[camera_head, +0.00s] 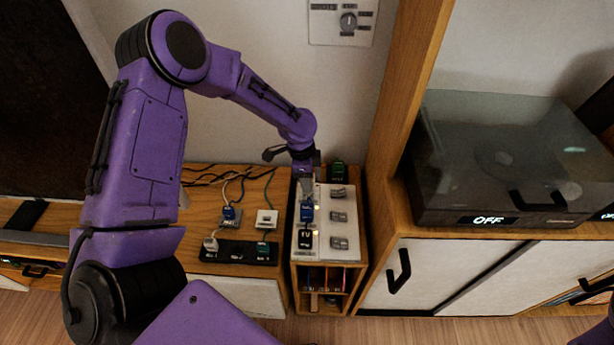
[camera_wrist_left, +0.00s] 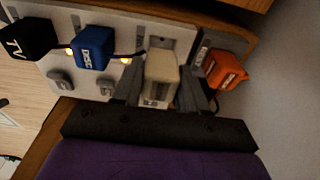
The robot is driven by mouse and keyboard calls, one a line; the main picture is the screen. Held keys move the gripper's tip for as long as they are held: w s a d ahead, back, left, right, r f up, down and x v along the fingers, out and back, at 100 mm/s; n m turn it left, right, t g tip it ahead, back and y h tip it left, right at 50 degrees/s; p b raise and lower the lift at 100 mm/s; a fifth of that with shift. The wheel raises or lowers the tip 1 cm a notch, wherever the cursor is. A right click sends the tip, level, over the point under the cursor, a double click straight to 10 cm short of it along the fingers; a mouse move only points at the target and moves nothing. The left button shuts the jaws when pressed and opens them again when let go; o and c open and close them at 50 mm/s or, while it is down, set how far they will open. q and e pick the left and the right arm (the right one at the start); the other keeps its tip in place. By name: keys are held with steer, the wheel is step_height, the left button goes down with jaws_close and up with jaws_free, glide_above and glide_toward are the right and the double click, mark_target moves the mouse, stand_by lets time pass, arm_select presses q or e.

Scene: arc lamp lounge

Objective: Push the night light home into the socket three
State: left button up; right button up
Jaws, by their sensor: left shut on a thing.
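The night light, a cream block (camera_wrist_left: 161,76), sits between the fingers of my left gripper (camera_wrist_left: 160,88), which is shut on it. It stands over the white socket panel (camera_head: 324,228), in line with the blue plug (camera_wrist_left: 94,48) and the black TV plug (camera_wrist_left: 28,40). I cannot tell whether a gap remains under it, and its socket is hidden. In the head view, my left gripper (camera_head: 305,176) points down at the panel's far part, beyond the blue plug (camera_head: 307,213). My right gripper is out of view.
An orange plug (camera_wrist_left: 226,70) stands close beyond the night light in the wrist view. Small amber lamps glow beside the plugs. Grey rockers (camera_head: 338,217) line the panel's right side. A black power strip (camera_head: 237,253) lies left; a wooden upright (camera_head: 405,90) stands right.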

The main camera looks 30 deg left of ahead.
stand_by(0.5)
arm_select(q)
steer(key=shift+p, duration=0.4)
steer(key=shift+f+b, duration=0.75)
steer(key=shift+f, duration=0.9)
steer(key=o, duration=1.2)
steer(key=r, duration=0.7)
steer(key=a+r+p, duration=0.1)
steer(key=r, duration=0.2)
steer(key=shift+s+r, duration=0.3)
steer(key=shift+s, duration=0.05)
